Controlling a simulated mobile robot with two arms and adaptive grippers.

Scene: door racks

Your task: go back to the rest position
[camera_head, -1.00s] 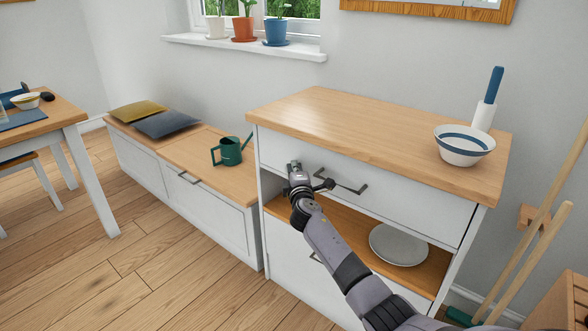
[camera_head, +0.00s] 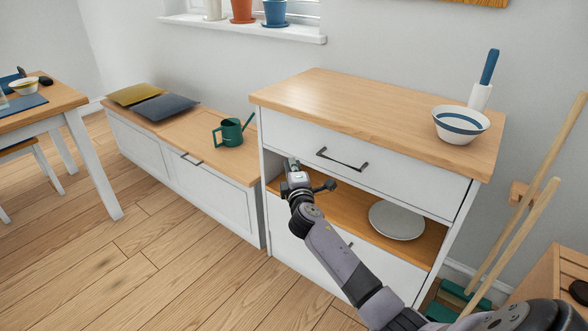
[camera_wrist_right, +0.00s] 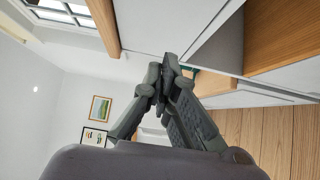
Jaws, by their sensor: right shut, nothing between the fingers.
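My right gripper (camera_head: 292,165) is in front of the white cabinet's open shelf, below and left of the drawer handle (camera_head: 342,160). It is apart from the handle. In the right wrist view its fingers (camera_wrist_right: 168,62) meet at the tips with nothing between them. The top drawer (camera_head: 400,172) of the cabinet looks closed. My left gripper is not in view.
A plate (camera_head: 397,220) lies on the shelf. A low bench (camera_head: 190,150) with a green watering can (camera_head: 231,132) stands left. Open floor lies in front.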

